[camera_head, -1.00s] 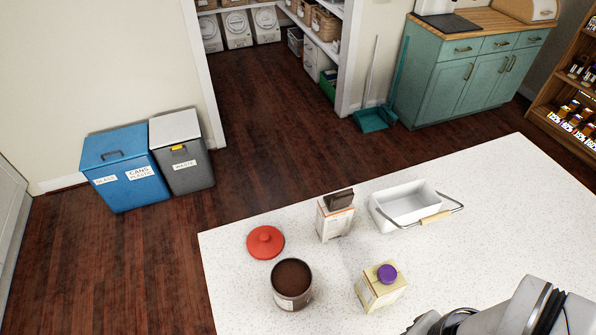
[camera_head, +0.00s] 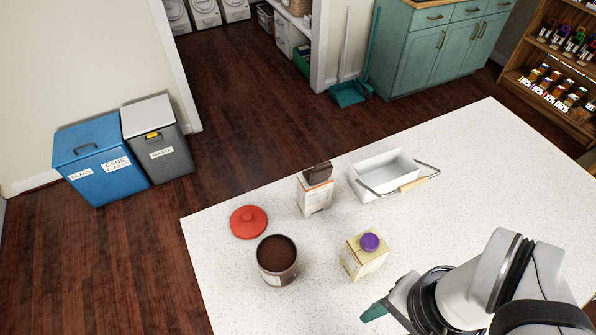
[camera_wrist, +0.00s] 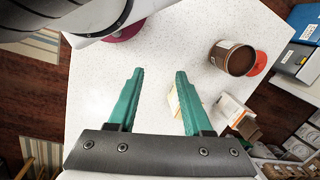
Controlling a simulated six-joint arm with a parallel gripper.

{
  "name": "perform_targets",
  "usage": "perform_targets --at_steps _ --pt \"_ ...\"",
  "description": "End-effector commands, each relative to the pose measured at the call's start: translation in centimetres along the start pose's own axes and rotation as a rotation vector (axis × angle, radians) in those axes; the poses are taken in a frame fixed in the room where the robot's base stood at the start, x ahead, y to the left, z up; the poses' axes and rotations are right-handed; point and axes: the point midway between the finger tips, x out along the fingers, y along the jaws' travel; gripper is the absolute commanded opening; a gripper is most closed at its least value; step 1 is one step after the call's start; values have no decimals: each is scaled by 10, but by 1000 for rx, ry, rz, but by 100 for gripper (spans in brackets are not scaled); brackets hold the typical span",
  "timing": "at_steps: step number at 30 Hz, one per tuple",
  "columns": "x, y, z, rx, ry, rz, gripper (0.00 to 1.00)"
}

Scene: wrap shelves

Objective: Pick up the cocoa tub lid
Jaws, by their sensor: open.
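The cocoa tub lid (camera_head: 248,222) is a red disc with a small knob, lying flat on the white speckled counter (camera_head: 330,285). In the wrist view the lid (camera_wrist: 258,64) is partly hidden behind the tub. The open cocoa tub (camera_head: 277,258), full of dark brown powder, stands just in front of the lid; it also shows in the wrist view (camera_wrist: 238,60). My gripper (camera_head: 374,311) has green fingers and is at the right front of the counter, well apart from the lid. In the wrist view my gripper (camera_wrist: 158,75) is open and empty.
A carton with a brown top (camera_head: 315,193) stands behind the tub, beside a white handled basket (camera_head: 357,190). Bins (camera_head: 94,160) stand on the floor.

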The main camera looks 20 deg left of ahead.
Motion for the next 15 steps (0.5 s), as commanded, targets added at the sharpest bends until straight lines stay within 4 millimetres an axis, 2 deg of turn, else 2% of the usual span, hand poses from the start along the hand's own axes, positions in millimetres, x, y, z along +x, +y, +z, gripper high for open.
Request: perform_targets --at_steps 5,8,11,13,14,15 --pt "0 0 0 -1 0 0 50" --pt "-8 -15 -13 -91 -4 13 50" --pt "-22 -72 -49 -378 -14 53 50" --pt "-18 -135 -72 -645 -20 86 50" --pt "-12 -164 -77 -757 -22 98 50" --pt "0 -202 -79 -903 -24 115 50"
